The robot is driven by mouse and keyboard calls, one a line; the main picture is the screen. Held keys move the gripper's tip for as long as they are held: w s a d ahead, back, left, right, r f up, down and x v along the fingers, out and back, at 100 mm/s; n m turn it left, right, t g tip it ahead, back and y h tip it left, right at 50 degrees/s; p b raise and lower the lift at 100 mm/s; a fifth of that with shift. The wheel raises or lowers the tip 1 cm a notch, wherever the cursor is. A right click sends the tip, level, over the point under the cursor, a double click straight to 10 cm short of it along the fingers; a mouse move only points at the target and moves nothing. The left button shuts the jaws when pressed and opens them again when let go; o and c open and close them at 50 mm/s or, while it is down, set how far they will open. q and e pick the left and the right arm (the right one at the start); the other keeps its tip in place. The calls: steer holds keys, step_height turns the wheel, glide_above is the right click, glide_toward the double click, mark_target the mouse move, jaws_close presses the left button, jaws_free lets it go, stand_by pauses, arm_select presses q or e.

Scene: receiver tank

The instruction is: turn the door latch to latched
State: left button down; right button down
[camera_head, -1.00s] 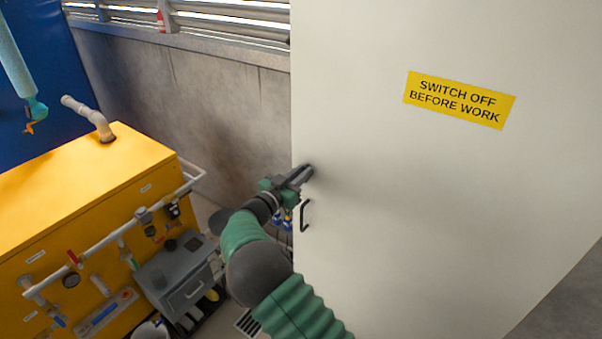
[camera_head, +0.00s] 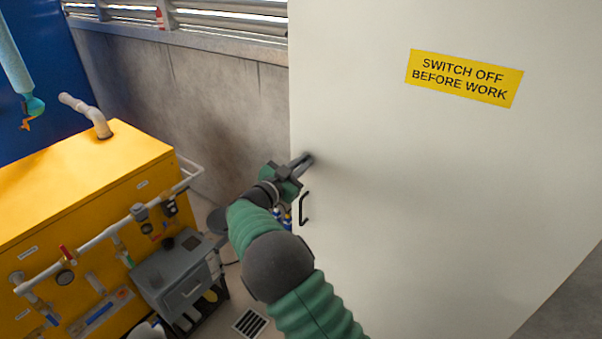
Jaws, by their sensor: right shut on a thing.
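The large off-white door (camera_head: 400,200) fills the right of the view, with a black pull handle (camera_head: 304,208) near its left edge. My right gripper (camera_head: 303,162) is at the door's left edge, just above that handle. Its dark fingers are shut on the door latch, which they mostly hide, so its exact angle cannot be read. My green and grey right arm reaches up to it from the bottom. My left gripper is not in view.
A yellow tank cabinet (camera_head: 80,185) with pipes and valves stands at the left, with a grey box (camera_head: 180,275) in front. A teal pipe (camera_head: 14,60) hangs by the blue wall. A floor grate (camera_head: 250,322) lies below.

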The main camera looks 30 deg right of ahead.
steer(key=m+b, duration=0.4)
steer(key=b, duration=0.2)
steer(key=f+m+b, duration=0.1)
steer(key=m+b, duration=0.4)
steer(key=b, duration=0.1)
steer(key=m+b, duration=0.5)
steer(key=b, duration=0.1)
steer(key=shift+s+d+f, duration=0.15)
steer(key=shift+s+f, duration=0.1)
steer(key=shift+s, duration=0.15)
steer(key=c, duration=1.5)
jaws_free()
steer(key=shift+w, duration=0.1)
steer(key=shift+f, duration=0.1)
steer(key=shift+d, duration=0.1)
